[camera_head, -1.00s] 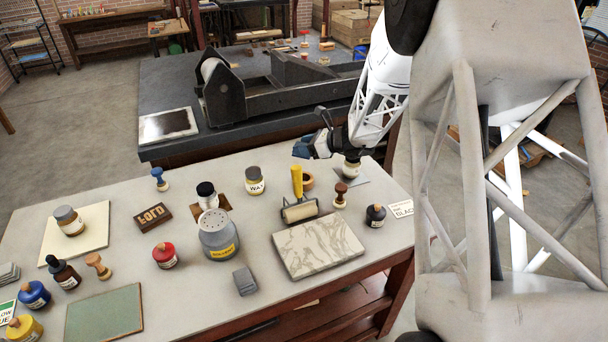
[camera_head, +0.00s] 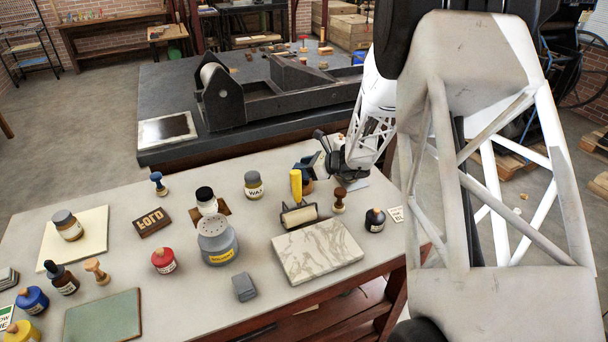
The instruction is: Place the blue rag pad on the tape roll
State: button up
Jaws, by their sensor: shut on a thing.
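My gripper (camera_head: 324,160) is at the far right part of the table and is shut on the blue rag pad (camera_head: 310,163). The pad shows as a small blue-grey shape at the fingers, tilted and partly hidden by them. The tape roll (camera_head: 308,186) is a brown ring on the table just below the pad in the picture, behind the yellow handle of the roller. Much of the roll is hidden. The pad appears close above the roll, but I cannot tell whether they touch.
The brayer with the yellow handle (camera_head: 296,184) stands in front of the roll. A wooden stamp (camera_head: 339,200) is to its right and a wax jar (camera_head: 253,185) to its left. A marbled slab (camera_head: 317,250) and a black ink jar (camera_head: 375,219) lie nearer.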

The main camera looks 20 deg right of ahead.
jog(key=shift+f, duration=1.45)
jog(key=o, duration=0.9)
jog(key=shift+f, duration=0.1)
jog(key=shift+v, duration=6.05)
jog(key=shift+r, duration=0.2)
